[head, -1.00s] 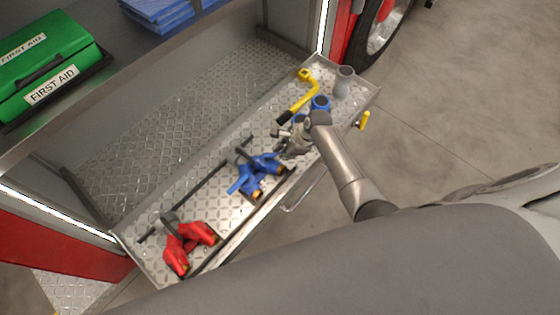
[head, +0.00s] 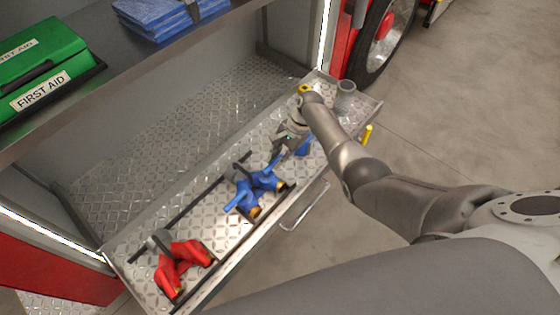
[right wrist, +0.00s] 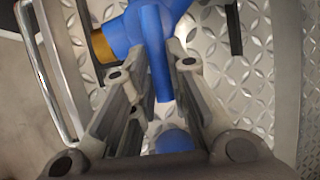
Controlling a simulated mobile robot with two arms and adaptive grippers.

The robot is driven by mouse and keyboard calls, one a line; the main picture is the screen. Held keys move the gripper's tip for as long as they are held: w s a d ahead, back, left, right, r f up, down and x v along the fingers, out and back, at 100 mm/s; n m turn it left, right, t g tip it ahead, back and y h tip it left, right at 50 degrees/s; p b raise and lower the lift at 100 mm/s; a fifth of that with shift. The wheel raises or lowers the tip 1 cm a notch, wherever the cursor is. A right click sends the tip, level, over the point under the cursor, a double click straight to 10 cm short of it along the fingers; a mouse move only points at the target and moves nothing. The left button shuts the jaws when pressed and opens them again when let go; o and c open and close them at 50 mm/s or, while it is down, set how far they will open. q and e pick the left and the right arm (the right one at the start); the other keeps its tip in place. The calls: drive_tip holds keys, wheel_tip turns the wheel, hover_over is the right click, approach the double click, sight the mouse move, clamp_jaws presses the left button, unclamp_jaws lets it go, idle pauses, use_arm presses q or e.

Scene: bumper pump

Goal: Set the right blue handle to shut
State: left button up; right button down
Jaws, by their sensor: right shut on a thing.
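A blue two-way valve fitting (head: 262,183) with brass-coloured ends lies on the metal tray. Its left blue handle (head: 235,203) points down and left. Its right blue handle (head: 274,164) points up and right toward my right gripper (head: 279,151). In the right wrist view, the right blue handle (right wrist: 155,45) runs down between the two fingers of my right gripper (right wrist: 152,72), which is shut on it. The blue body (right wrist: 122,33) shows behind. My gripper and forearm cover part of the tray in the head view. My left gripper is not in view.
A red two-way fitting (head: 181,264) lies at the tray's near-left end. A blue ring-shaped part (head: 304,146) and a grey cup-like part (head: 345,96) stand near my right arm. The tray (head: 215,205) has a raised rim and a front pull handle (head: 305,208).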

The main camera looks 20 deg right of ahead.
drive_tip(key=shift+w+a, duration=0.1)
idle(0.3)
drive_tip(key=c, duration=1.4)
unclamp_jaws()
drive_tip(key=v, duration=1.2)
drive_tip(key=shift+w, duration=0.15)
